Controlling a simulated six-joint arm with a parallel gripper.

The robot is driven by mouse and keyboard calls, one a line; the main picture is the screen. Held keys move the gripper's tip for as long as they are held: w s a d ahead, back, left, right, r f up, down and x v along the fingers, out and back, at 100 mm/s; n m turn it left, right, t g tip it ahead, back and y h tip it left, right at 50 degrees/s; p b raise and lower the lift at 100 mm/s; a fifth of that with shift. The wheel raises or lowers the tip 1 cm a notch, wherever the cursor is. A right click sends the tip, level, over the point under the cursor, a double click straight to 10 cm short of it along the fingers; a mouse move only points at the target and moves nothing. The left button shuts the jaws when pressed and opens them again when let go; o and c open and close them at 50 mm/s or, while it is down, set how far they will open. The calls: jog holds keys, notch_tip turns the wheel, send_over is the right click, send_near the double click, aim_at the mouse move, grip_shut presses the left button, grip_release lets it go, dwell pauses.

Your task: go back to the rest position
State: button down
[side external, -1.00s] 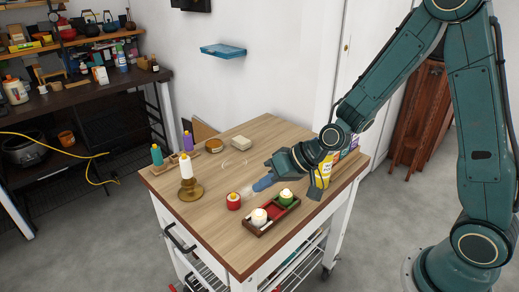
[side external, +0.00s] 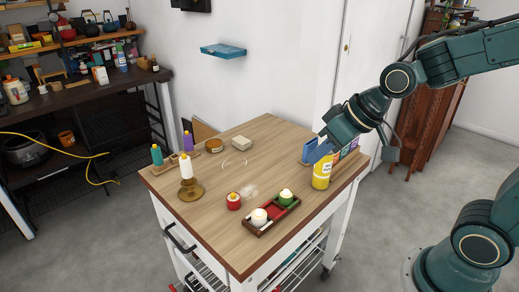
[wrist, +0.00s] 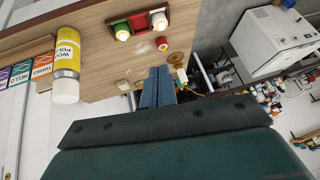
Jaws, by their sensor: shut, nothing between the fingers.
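My gripper (side external: 317,152) is shut and empty, with its blue fingers together. In the side external view it appears by the right edge of the wooden table (side external: 240,184), and the fingers overlap the small boxes behind the yellow can (side external: 322,172). I cannot tell its exact height, but it looks raised above the table. In the wrist view the closed fingers (wrist: 158,84) point past the tabletop, with nothing between them. The can also shows in the wrist view (wrist: 66,60), to the left of the fingers.
The table's middle is mostly clear.

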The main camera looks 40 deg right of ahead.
jog(key=s+d+r+h, duration=0.1)
jog(key=s+d+r, duration=0.1)
jog(key=s, duration=0.4)
jog(key=s+d+r+h, duration=0.1)
jog(key=s+d+r, duration=0.1)
jog(key=s, duration=0.4)
jog(key=shift+s+r+m+g, duration=0.3)
jog(key=shift+s+r, duration=0.05)
jog(key=shift+r, duration=0.1)
jog(key=shift+d, duration=0.1)
dwell(0.4)
